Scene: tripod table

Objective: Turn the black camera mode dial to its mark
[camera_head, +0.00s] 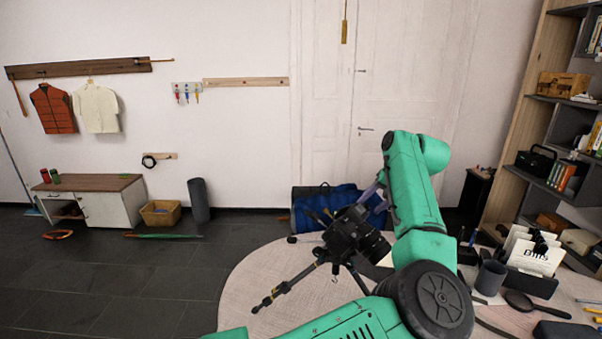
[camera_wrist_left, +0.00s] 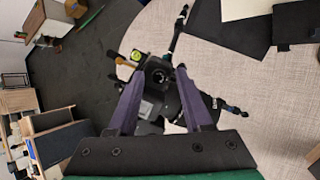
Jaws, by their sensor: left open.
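A black camera (camera_head: 350,236) sits on a small black tripod (camera_head: 290,286) on the round table (camera_head: 255,265). My left gripper (camera_head: 373,203) is at the camera's upper right side, with its purple fingers partly hidden by my green arm. In the left wrist view, the open left gripper (camera_wrist_left: 160,80) has one finger on each side of a round black part (camera_wrist_left: 158,74) of the camera assembly. I cannot tell whether this part is the mode dial, nor whether the fingers touch it. No mark is readable. My right gripper is not in view.
A yellow-green level (camera_wrist_left: 137,56) shows beside the round part. Tripod legs spread over the table. A grey cup (camera_head: 490,278), a magnifying glass (camera_head: 520,301) and a card holder (camera_head: 530,283) stand or lie at the right. The table's left part is mostly clear.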

